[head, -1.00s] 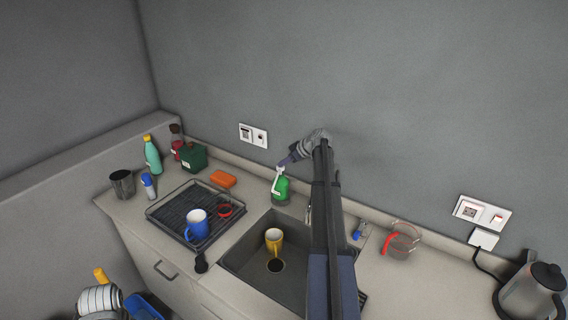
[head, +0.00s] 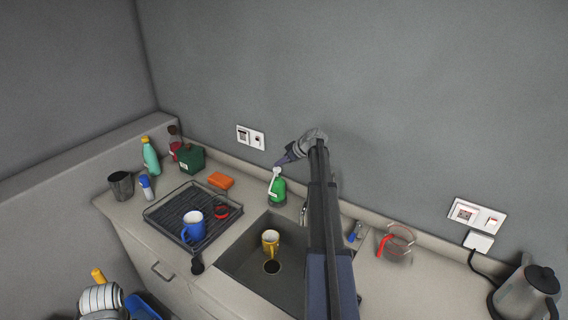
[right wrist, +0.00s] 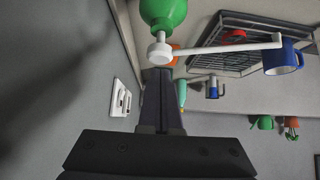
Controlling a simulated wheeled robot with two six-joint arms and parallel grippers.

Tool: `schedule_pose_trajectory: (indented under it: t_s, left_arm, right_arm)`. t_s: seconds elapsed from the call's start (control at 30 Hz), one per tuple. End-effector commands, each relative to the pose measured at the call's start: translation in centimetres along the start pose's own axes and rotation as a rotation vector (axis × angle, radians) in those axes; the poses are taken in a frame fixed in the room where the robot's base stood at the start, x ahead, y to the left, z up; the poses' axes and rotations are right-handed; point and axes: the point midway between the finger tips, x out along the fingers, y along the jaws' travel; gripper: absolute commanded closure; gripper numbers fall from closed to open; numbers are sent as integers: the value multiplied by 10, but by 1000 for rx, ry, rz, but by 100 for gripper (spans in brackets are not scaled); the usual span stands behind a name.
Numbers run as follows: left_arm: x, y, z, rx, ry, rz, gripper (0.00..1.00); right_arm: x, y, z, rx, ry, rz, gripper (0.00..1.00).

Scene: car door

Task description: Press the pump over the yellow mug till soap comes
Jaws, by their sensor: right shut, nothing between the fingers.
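The green soap bottle (head: 278,191) stands upright behind the sink, with a white pump head (head: 276,170) and a long spout. The right wrist view shows the bottle (right wrist: 163,12) at the top, its pump head (right wrist: 159,53) and the spout reaching right. The yellow mug (head: 270,241) stands in the sink beside the drain; I cannot tell whether the spout is over it. My right gripper (head: 282,160) is shut and empty, its tips just above the pump head. They look very close, and I cannot tell if they touch it. No soap shows. My left gripper is not in view.
A drying rack (head: 165,218) holds a blue mug (head: 193,226) left of the sink. An orange sponge (head: 221,180) lies behind it. A glass jug (head: 398,242) and a kettle (head: 528,290) stand on the right. The grey wall is close behind the bottle.

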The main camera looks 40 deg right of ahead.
Motion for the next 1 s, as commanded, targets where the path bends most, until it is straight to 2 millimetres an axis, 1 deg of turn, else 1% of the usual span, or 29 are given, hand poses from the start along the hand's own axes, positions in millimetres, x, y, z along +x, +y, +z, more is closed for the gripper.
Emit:
schedule_pose_trajectory:
  t_s: [0.03, 0.1, 0.17, 0.3, 0.4, 0.5, 0.6, 0.67, 1.0]
  left_arm:
    - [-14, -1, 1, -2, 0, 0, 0]
    - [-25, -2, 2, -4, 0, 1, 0]
    - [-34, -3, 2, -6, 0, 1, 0]
    - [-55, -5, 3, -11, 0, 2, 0]
    - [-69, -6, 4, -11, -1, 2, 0]
    - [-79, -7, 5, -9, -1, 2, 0]
    - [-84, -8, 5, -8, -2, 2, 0]
    - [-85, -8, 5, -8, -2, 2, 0]
    - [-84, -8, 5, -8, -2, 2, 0]
  right_arm:
    - [-7, -3, -14, -1, 1, -1, 100]
    - [-11, -7, -25, -2, 2, -1, 100]
    - [-28, -6, -21, 2, 2, 2, 100]
    - [-58, -6, -21, 1, 3, 3, 100]
    - [-78, -6, -21, 2, 3, 2, 100]
    - [-94, -5, -20, 2, 4, 2, 100]
    - [-102, -5, -19, 1, 4, 2, 100]
    - [-105, -5, -18, 0, 4, 1, 100]
    - [-104, -5, -16, 0, 4, 1, 100]
